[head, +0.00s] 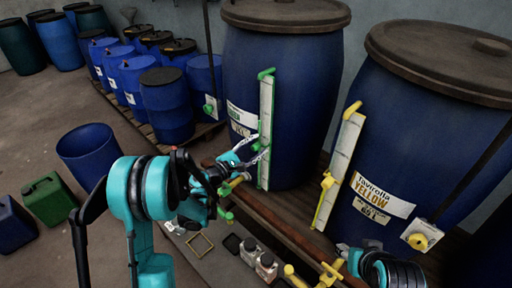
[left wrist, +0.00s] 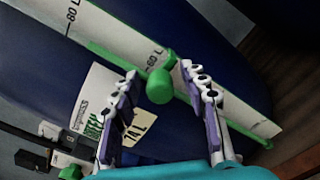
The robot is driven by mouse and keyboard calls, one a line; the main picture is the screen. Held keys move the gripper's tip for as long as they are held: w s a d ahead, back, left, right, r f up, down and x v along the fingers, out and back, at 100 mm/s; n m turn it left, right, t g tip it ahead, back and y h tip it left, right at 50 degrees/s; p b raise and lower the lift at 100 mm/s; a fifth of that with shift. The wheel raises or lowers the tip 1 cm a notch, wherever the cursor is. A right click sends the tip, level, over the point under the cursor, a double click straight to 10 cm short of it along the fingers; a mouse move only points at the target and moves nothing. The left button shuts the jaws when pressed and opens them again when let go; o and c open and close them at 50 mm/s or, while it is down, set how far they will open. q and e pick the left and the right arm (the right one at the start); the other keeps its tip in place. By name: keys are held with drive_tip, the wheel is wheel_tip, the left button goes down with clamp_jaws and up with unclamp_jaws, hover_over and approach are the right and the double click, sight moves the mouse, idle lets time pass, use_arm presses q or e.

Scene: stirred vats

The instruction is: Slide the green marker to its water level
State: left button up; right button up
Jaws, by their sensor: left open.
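The green marker (left wrist: 160,86) is a green slider with a round knob on a white scale strip (head: 265,130) on the front of a blue vat (head: 290,80). In the left wrist view it sits beside the 60 L mark. My left gripper (head: 257,151) is open, with one finger on each side of the knob and visible gaps. The vat's white label (left wrist: 105,110) reads GREEN with a litre figure, partly hidden by a finger. My right gripper (head: 345,250) shows only partly at the lower right; its jaws are unclear.
A second vat (head: 415,130) labelled YELLOW has a scale strip with a yellow marker (head: 328,181). Yellow pipework (head: 328,275) stands below it. A wooden ledge (head: 285,225) runs in front of the vats.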

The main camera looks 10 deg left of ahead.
use_arm(q)
clamp_jaws()
wheel_tip(320, 180, up, 9)
drive_tip(key=p, duration=0.5)
drive_tip(key=shift+r, duration=0.15)
unclamp_jaws()
drive_tip(key=v, duration=1.2)
